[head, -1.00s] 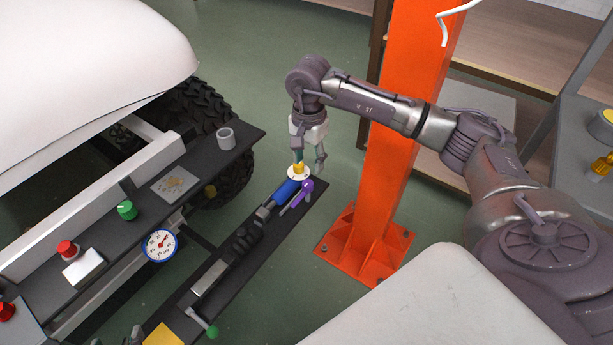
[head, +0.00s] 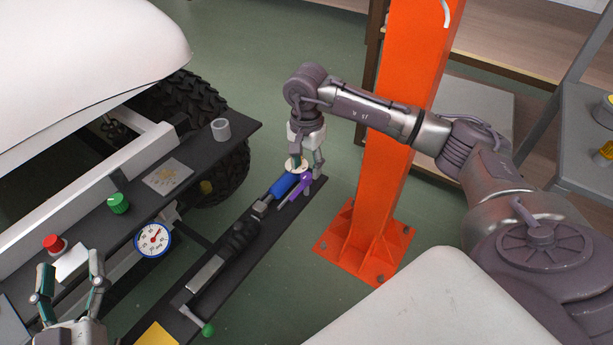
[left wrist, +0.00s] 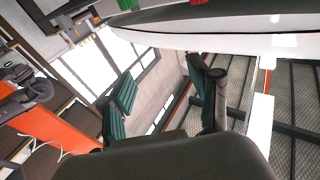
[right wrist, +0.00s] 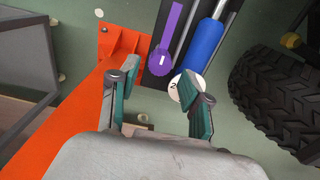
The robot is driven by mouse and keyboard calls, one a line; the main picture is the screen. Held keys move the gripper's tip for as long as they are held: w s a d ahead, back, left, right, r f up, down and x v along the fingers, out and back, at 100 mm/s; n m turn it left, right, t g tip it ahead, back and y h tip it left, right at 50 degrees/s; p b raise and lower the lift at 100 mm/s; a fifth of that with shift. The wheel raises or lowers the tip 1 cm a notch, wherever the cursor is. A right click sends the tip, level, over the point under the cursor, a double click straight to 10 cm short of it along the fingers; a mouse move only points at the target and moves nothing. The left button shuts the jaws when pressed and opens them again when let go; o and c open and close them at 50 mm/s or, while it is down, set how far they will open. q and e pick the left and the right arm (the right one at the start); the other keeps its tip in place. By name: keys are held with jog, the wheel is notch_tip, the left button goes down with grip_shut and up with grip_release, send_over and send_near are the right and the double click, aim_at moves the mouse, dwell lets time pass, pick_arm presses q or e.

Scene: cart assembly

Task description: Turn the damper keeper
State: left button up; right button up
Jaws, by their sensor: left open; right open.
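A purple lever-like piece (head: 300,190), which I take as the keeper, lies beside the blue damper cylinder (head: 283,187) at the far end of a dark narrow bench. In the right wrist view the purple piece (right wrist: 163,55) has a round end, next to the blue cylinder (right wrist: 204,45) and a white disc (right wrist: 184,90). My right gripper (head: 307,168) is open around the bench end, close over the disc and the purple round end; contact cannot be told. My left gripper (head: 70,270) is open and empty at the lower left, near the red button.
The dark shelf (head: 235,140) beside the vehicle holds a grey cup (head: 221,130), a green knob (head: 118,204) and a red button (head: 54,244). A dial gauge (head: 154,240) hangs at its edge. An orange post (head: 395,130) stands right of the bench, behind my right arm.

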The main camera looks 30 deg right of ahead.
aim_at(306, 175)
jog(key=shift+f+b, duration=0.65)
jog(key=shift+f, duration=0.3)
jog(key=shift+f+b, duration=0.65)
jog(key=shift+f, duration=0.15)
jog(key=shift+c, duration=0.3)
pick_arm(q)
jog(key=s+r+t+h, duration=0.2)
jog(key=s+r+t, duration=0.3)
jog(key=r+t, duration=0.2)
notch_tip(306, 175, up, 2)
jog(key=shift+s+a+r+h, duration=0.15)
jog(key=shift+a+h, duration=0.05)
jog(key=shift+h, duration=0.2)
pick_arm(e)
jog(key=shift+r, duration=0.1)
jog(key=c, duration=0.6)
